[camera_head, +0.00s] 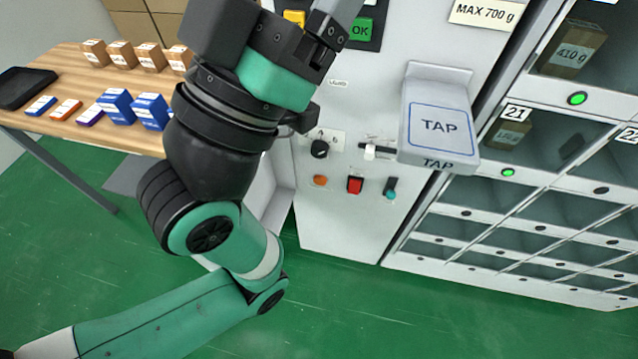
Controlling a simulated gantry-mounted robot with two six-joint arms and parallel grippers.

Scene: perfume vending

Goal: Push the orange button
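A small round orange button (320,180) sits low on the white front panel of the machine, left of a red rocker switch (355,185) and a teal-tipped switch (391,188). It is in plain view and nothing touches it. My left gripper (331,22) is at the top of the view, well above the orange button, in front of the keypad. Its fingers run to the top edge, and I cannot tell whether they are apart. A yellow key (294,18) and a green OK key (361,30) show beside it. My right gripper is not in view.
A black knob (319,149) and a slider (370,151) sit above the orange button. A TAP reader (437,155) juts out to the right. Lockers (560,185) stand at right. A wooden table (65,65) with several boxes is at left.

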